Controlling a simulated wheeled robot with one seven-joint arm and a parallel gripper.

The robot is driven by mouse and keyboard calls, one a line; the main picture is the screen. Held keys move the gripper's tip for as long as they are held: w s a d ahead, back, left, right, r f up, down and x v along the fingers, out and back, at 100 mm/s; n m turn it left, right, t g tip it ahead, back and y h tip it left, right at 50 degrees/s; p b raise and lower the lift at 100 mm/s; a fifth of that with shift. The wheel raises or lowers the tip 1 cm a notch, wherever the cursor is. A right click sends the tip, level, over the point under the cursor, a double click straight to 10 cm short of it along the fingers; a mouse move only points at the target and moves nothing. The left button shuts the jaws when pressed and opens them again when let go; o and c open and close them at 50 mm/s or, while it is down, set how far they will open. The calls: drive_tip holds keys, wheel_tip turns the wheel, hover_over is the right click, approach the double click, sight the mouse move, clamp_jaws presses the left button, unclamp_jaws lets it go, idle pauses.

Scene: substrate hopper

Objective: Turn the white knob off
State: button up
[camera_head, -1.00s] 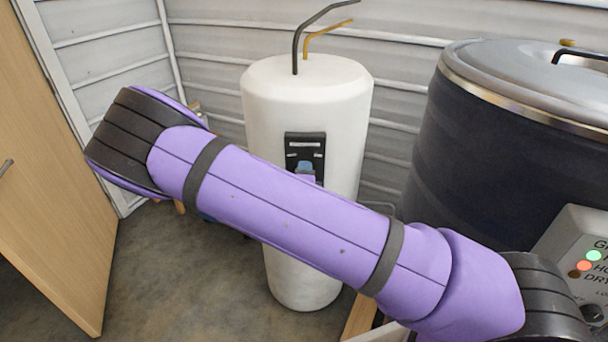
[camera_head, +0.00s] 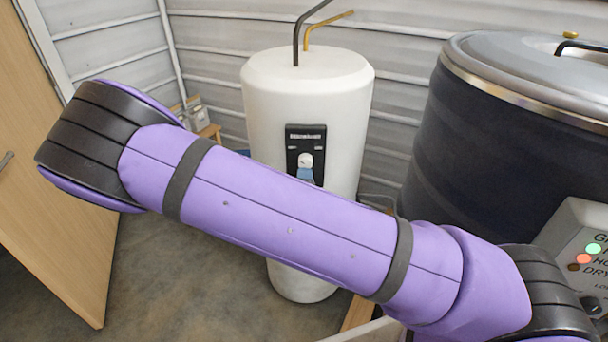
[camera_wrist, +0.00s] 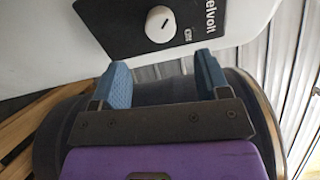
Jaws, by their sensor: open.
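The white knob (camera_wrist: 160,24) is a round dial with a dark pointer line on a black panel (camera_wrist: 116,27). In the head view the knob (camera_head: 305,160) shows on the black panel on the front of the white tank (camera_head: 262,115). My gripper (camera_wrist: 164,74) is open and empty, its two blue fingers spread apart. In the wrist view the knob lies beyond the fingertips, between their lines, with a gap. In the head view my forearm hides most of the gripper; a bit of blue finger shows just below the knob.
A large dark vat (camera_head: 500,140) with a metal lid stands at the right. A control box (camera_head: 580,250) with lit lamps is in front of it. A wooden door (camera_head: 50,190) stands at the left. Bent pipes (camera_head: 297,40) rise from the tank top.

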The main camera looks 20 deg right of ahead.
drive_tip(key=shift+v, duration=1.3)
drive_tip(key=s+d+r+m+g+h, duration=0.3)
drive_tip(key=s+d+r+m+g, duration=0.35)
drive_tip(key=m, duration=0.85)
drive_tip(key=s+d+r+m+g+h, duration=0.2)
drive_tip(key=s+d+r+m+g, duration=0.1)
drive_tip(key=d+r+m+g, duration=0.9)
drive_tip(key=s+a+r+m+t+y, duration=0.3)
drive_tip(key=s+r+m+y, duration=0.2)
drive_tip(key=m, duration=0.6)
drive_tip(key=s+a+r+m+t+y, duration=0.3)
drive_tip(key=s+r+m+y, duration=0.3)
drive_tip(key=s+r+m, duration=0.4)
drive_tip(key=shift+s+a+m+t, duration=0.35)
drive_tip(key=shift+a+m, duration=0.15)
drive_tip(key=shift+a, duration=0.2)
